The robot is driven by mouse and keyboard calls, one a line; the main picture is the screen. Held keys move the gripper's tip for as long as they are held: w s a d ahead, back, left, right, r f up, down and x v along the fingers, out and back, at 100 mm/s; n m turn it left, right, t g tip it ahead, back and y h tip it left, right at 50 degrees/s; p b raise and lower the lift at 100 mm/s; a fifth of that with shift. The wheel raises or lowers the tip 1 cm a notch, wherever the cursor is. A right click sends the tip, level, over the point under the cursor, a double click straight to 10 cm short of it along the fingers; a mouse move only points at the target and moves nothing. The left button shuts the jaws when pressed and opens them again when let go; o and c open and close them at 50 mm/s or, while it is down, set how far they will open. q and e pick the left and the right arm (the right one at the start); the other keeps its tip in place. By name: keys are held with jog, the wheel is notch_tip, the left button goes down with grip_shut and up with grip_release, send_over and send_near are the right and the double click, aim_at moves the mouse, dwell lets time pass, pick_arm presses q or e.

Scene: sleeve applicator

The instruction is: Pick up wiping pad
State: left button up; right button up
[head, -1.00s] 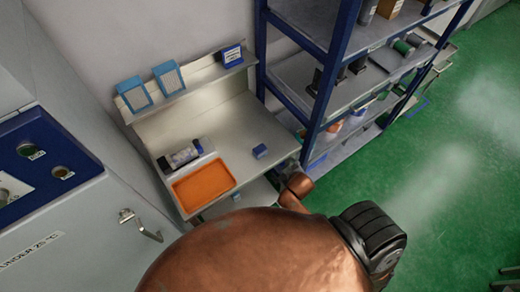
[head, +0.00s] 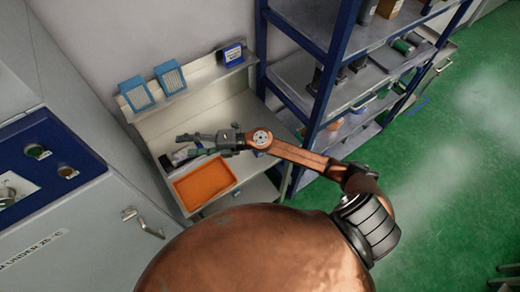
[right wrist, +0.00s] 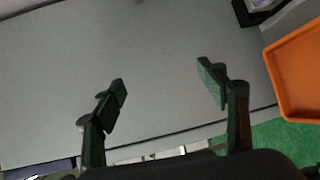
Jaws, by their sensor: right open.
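A small blue block (head: 258,154), which looks like the wiping pad, lies on the pale workbench (head: 241,105). It is mostly hidden under my right arm in the head view. I cannot make it out in the right wrist view. My right gripper (head: 189,147) is open and empty above the left part of the bench, to the left of the block. In the right wrist view the two dark fingers (right wrist: 163,90) are spread apart with bare grey bench surface beyond them. My left gripper is not in view.
An orange tray (head: 176,185) sits at the bench's front; its edge shows in the right wrist view (right wrist: 283,85). A dark holder with a bottle lies behind it, partly covered by my gripper. Blue boxes (head: 136,94) stand on the upper shelf. A blue-framed rack (head: 327,75) rises at the right.

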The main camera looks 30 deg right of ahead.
jog(key=s+d+f+n+g+h, duration=0.3)
jog(key=d+f+n+g+h, duration=0.15)
jog(key=f, duration=0.55)
jog(key=d+f+g+h, duration=0.1)
jog(key=d+f+h, duration=0.1)
jog(key=d, duration=0.5)
jog(key=d+f+n+g+h, duration=0.1)
jog(key=d+h, duration=0.3)
jog(key=d, duration=0.4)
jog(key=d+f+g+h, duration=0.1)
jog(key=d+f+h, duration=0.2)
jog(key=d, duration=0.5)
jog(key=shift+w+n+g+h+p, duration=0.25)
jog(key=shift+n+g+p, duration=0.05)
jog(key=shift+n+g, duration=0.05)
jog(key=shift+d+f+p, duration=0.15)
jog(key=shift+d+f, duration=0.1)
jog(key=shift+f, duration=0.25)
jog(key=shift+d+f+p, duration=0.15)
jog(key=shift+d+f, duration=0.05)
jog(key=shift+f, duration=0.3)
jog(key=f+p, duration=0.1)
jog(key=f, duration=0.1)
jog(key=f+p, duration=0.1)
jog(key=f, duration=0.2)
jog(key=shift+s+a, duration=0.2)
jog(key=shift+f, duration=0.3)
jog(key=shift+c, duration=0.5)
